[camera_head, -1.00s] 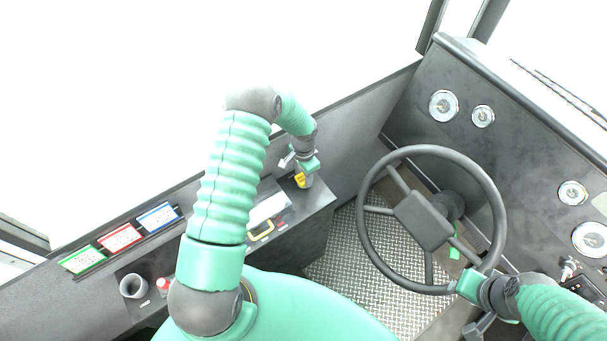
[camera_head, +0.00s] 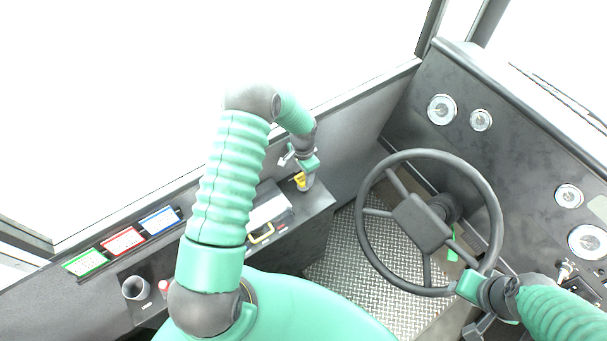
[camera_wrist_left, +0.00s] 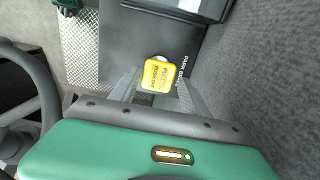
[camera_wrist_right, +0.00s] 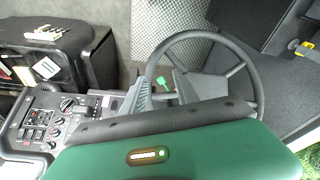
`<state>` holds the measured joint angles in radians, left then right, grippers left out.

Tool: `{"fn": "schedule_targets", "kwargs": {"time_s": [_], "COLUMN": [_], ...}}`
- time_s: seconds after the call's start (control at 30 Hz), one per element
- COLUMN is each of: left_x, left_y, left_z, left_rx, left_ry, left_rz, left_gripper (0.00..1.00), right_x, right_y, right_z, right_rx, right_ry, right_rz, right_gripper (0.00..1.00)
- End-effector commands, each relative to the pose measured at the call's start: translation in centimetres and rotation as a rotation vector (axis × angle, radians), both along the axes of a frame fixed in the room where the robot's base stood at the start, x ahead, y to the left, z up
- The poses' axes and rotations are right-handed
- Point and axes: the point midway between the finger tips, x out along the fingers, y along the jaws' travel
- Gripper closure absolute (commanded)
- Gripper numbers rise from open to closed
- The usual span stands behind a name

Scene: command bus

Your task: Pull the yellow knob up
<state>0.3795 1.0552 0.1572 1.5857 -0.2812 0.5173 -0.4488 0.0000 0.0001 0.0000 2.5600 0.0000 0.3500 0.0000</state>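The yellow knob (camera_wrist_left: 157,75) has a square face with printed text and sits on the dark side console. In the left wrist view it lies between the two grey fingers of my left gripper (camera_wrist_left: 157,84). The fingers are apart, one on each side, with a narrow gap visible by the left finger; firm contact does not show. In the head view the knob (camera_head: 300,181) is partly hidden by the left gripper (camera_head: 306,172). My right gripper (camera_wrist_right: 163,88) is open by the steering wheel rim, away from the knob.
The steering wheel (camera_head: 362,232) stands right of the console, before a dashboard with gauges (camera_head: 441,109). A yellow handle (camera_head: 262,236) and a cup holder (camera_head: 135,288) are on the left console. Green, red and blue labels line the side wall.

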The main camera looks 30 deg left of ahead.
Motion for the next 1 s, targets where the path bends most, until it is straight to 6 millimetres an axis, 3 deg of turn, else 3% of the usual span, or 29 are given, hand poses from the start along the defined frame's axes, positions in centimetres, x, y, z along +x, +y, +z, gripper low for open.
{"fn": "schedule_targets", "kwargs": {"time_s": [0.33,0.47,0.9,1.0], "left_x": [0.0,0.0,0.1,0.1], "left_y": [-0.1,-0.1,0.0,0.0], "left_z": [-0.1,1.0,12.9,14.9], "left_rx": [-0.002,-0.001,0.0,-0.001], "left_ry": [0.003,0.002,-0.001,0.0], "left_rz": [0.0,0.0,0.001,0.0], "left_gripper": [0.35,0.35,0.35,0.35], "right_x": [0.0,0.0,0.0,0.0], "right_y": [0.0,0.0,0.0,0.0], "right_z": [0.0,0.0,0.1,0.1], "right_rx": [0.0,0.0,0.0,0.0], "right_ry": [0.0,0.0,0.0,0.0], "right_rz": [0.0,0.0,0.0,0.0], "right_gripper": [0.64,0.64,0.64,0.64]}}
